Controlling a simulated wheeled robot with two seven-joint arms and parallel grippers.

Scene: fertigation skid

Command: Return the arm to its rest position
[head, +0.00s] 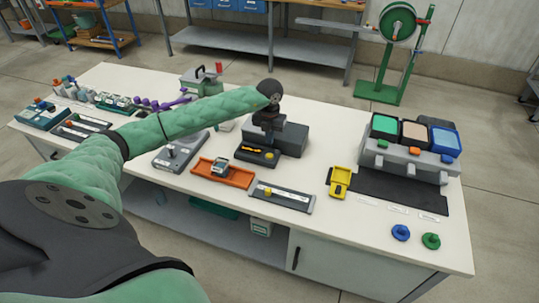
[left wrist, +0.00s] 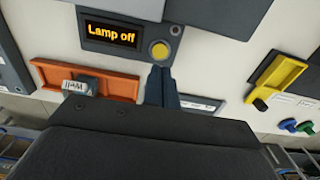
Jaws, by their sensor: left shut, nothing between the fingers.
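My left arm (head: 185,117) reaches from the left across the white table. My left gripper (head: 264,138) points down over a dark box (head: 257,157) with a lit display and a yellow button. In the left wrist view the fingers (left wrist: 160,72) are together with nothing between them. Their tips are close to the yellow button (left wrist: 160,49); I cannot tell whether they touch it. The display (left wrist: 110,34) reads "Lamp off". My right gripper is not in view.
An orange tray (head: 239,184) holding a small block and a grey slider panel (head: 299,199) lie in front. A yellow holder (head: 340,182), a bin rack (head: 405,160), a blue knob (head: 400,232) and a green knob (head: 431,240) are to the right. Several devices crowd the left.

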